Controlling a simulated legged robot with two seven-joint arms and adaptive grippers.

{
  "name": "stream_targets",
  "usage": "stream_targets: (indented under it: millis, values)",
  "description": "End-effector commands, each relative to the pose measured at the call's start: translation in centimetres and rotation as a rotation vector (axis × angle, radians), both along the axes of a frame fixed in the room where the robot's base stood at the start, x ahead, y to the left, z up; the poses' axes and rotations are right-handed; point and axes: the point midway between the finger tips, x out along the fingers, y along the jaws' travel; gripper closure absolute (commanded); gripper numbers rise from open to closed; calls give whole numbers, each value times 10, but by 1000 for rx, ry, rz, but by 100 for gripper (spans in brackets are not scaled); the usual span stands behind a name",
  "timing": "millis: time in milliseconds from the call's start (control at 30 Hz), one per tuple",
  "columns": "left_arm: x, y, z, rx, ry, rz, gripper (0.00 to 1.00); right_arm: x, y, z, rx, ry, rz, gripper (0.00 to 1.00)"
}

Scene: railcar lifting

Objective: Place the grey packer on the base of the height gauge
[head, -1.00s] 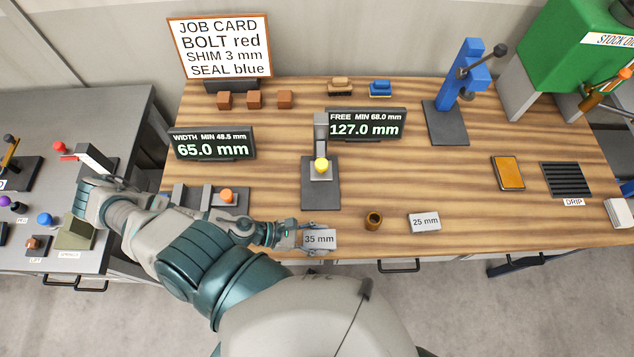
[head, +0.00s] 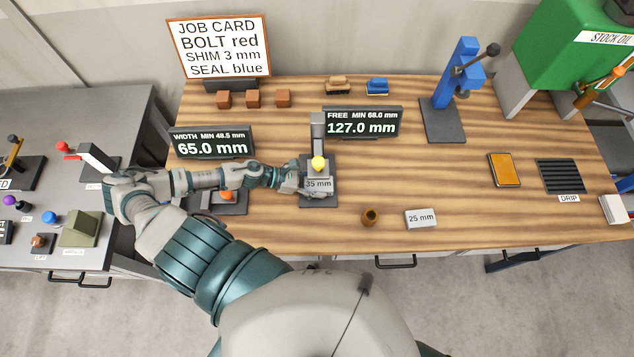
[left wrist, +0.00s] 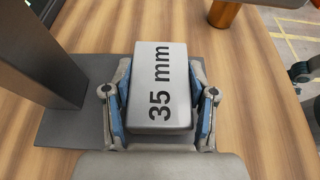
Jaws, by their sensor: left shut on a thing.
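The grey packer marked 35 mm (head: 319,184) is in my left gripper (head: 306,184), over the front part of the height gauge's dark base. In the left wrist view the gripper's blue-padded fingers (left wrist: 160,100) close on both sides of the packer (left wrist: 162,75). The base (left wrist: 80,135) shows under and left of it there, with the gauge's post further left. The height gauge (head: 318,132) has a yellow knob just behind the packer. I cannot tell whether the packer touches the base. My right gripper is not in view.
The height display (head: 362,122) reads 127.0 mm behind the gauge. A second grey packer marked 25 mm (head: 421,218) and a brown cylinder (head: 370,216) stand to the front right. A slotted fixture (head: 228,203) lies under my left arm.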

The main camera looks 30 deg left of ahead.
Motion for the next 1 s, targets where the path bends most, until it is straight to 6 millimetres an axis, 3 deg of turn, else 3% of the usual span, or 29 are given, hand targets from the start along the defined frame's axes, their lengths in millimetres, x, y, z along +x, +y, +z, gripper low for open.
stream_targets:
  millis: [333,367,467,833,1000]
  values:
    - [0,4,-6,-5,0,0,93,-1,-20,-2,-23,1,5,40]
    - [0,4,-7,-5,1,0,41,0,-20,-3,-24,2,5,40]
    - [0,5,-6,-5,1,0,18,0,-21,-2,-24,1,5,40]
    - [0,2,-1,0,-2,1,18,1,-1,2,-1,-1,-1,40]
    - [-9,15,0,0,3,1,18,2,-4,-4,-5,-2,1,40]
